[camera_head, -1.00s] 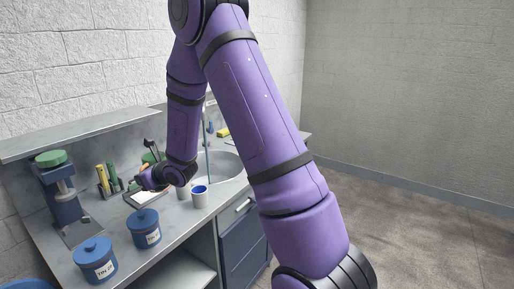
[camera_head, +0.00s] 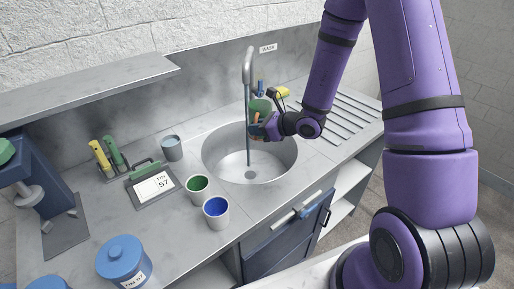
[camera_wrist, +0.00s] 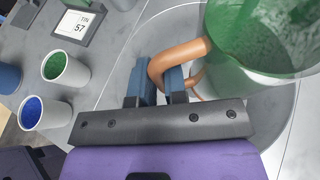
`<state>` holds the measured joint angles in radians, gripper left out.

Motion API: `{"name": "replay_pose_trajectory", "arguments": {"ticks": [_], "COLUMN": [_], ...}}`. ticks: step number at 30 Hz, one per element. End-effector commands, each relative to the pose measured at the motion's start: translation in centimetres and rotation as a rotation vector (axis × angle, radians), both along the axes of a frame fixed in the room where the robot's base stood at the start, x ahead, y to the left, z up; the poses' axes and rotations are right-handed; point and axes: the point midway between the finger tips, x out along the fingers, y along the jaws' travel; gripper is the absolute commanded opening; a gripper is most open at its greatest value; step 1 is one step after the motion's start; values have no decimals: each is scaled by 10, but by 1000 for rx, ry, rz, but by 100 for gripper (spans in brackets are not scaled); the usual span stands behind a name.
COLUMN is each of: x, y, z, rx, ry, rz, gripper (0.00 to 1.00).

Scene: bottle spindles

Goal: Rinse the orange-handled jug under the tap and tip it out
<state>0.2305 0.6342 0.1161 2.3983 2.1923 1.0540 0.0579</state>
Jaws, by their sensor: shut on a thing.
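My gripper (camera_wrist: 166,88) is shut on that handle; the jug's right part is cut off in the wrist view. In the head view the jug (camera_head: 261,104) is over the back of the sink (camera_head: 226,162), close beside the tap (camera_head: 249,66), with my gripper (camera_head: 262,128) at its front. A thin bluish stream (camera_head: 248,135) runs from the tap down into the basin. I cannot tell whether it touches the jug.
A green-lined cup (camera_head: 197,189) and a blue-lined cup (camera_head: 216,212) stand left of the sink's front. A grey cup (camera_head: 172,149), a display reading 57 (camera_head: 153,187) and a blue lidded tin (camera_head: 122,262) are further left. A ribbed drainboard (camera_head: 345,118) lies to the right.

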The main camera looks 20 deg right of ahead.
Motion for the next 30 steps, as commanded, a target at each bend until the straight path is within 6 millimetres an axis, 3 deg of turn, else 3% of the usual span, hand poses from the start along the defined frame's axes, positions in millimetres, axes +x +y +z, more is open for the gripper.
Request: {"name": "replay_pose_trajectory", "arguments": {"ticks": [3, 6, 11, 17, 30], "x": [-40, -65, -85, -78, -34], "y": [21, 32, 41, 40, 27], "z": [-13, -17, -19, -20, -20], "rx": [2, 2, -1, -2, -3], "ry": [3, 0, -3, -5, -3], "rz": [159, 258, 337, 348, 345], "gripper": [0, 0, 0, 0, 0]}}
